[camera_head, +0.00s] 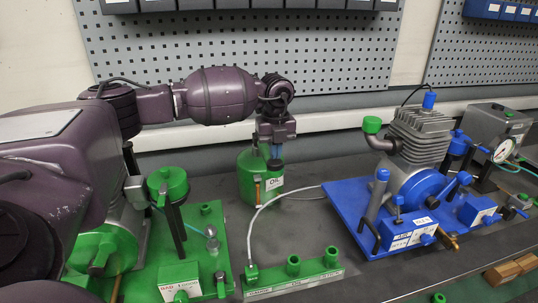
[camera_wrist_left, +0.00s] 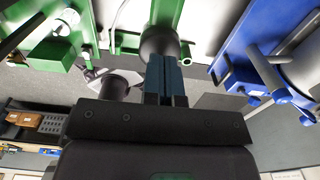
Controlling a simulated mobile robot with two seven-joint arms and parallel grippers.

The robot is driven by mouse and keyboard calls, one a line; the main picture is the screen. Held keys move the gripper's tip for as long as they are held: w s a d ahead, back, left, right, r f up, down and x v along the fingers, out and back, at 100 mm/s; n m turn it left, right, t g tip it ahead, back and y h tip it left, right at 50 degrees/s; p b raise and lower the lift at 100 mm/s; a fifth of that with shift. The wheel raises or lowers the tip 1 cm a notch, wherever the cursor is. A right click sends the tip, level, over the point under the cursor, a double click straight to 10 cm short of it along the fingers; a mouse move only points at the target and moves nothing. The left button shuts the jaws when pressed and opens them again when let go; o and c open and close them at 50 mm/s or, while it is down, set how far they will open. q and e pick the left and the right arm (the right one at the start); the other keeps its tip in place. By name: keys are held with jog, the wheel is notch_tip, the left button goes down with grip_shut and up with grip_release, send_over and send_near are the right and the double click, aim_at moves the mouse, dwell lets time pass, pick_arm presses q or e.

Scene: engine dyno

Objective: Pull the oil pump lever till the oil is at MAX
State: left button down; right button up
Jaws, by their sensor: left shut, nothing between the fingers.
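The green oil pump (camera_head: 247,184) with a white OIL label stands on the dark bench, near the middle of the head view. A thin upright gauge strip (camera_head: 257,188) with orange in it shows on its front; its marks are too small to read. My left gripper (camera_head: 276,158) points down at the top of the oil pump, its blue fingers shut and empty. In the left wrist view the shut fingers (camera_wrist_left: 166,78) end close to a dark round knob (camera_wrist_left: 158,42); I cannot tell whether they touch. The pump lever is not clearly visible. My right gripper is out of view.
A blue engine stand (camera_head: 350,212) with a finned engine (camera_head: 421,135) is on the right. A green base (camera_head: 207,230) with a machine is at left. A thin hose (camera_head: 275,198) runs from a green block (camera_head: 295,279) toward the engine. A perforated panel (camera_head: 330,60) is behind.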

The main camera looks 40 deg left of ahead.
pick_arm(q)
jog(key=shift+f, duration=0.4)
jog(key=shift+f, duration=0.1)
